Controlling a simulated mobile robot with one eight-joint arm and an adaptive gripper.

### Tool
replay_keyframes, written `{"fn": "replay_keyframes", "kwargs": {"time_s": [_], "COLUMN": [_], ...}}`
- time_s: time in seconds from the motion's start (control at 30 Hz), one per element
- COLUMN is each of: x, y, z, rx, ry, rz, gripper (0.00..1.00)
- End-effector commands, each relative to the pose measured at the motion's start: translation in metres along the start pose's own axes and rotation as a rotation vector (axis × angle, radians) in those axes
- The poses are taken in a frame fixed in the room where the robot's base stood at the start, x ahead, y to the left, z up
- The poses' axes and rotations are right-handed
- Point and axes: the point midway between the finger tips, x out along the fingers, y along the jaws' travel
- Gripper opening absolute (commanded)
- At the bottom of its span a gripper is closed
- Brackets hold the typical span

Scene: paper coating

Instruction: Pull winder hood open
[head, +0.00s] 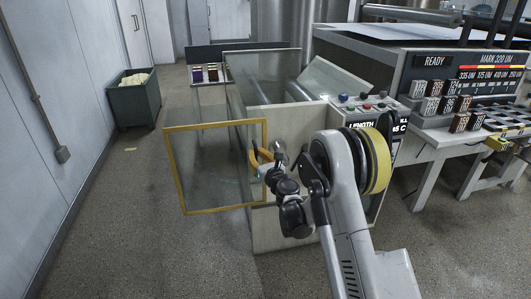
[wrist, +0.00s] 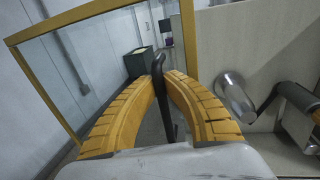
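The winder hood is a clear panel in a yellow frame (head: 188,211). In the head view it stands swung out to the left from the pale winder body (head: 283,232). In the wrist view its yellow frame (wrist: 75,18) fills the upper left, and a dark upright handle (wrist: 158,62) shows in front of the panel. My gripper (head: 256,160) is at the hood's right side. In the wrist view its yellow ribbed fingers (wrist: 162,78) close in on both sides of the handle and appear shut on it.
A metal crank with a dark arm (wrist: 265,100) sticks out of the winder close right of my gripper. A control panel (head: 365,105) is on the winder's right. A green bin (head: 134,103) stands by the left wall.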

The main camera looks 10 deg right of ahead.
Motion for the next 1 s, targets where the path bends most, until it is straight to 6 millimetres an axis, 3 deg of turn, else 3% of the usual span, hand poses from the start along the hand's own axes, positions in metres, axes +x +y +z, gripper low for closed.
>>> {"fn": "replay_keyframes", "kwargs": {"time_s": [0.4,0.43,0.5,0.83,1.0], "x": [0.0,0.0,0.0,-0.002,-0.025], "y": [0.004,0.004,0.004,0.003,0.003], "z": [0.0,0.0,0.0,0.0,0.0], "rx": [0.0,0.0,0.0,0.0,0.0], "ry": [0.0,0.0,0.0,0.0,0.0], "rz": [0.001,0.001,0.001,0.0,-0.001], "gripper": [0.0,0.18,0.34,0.34,0.34]}}
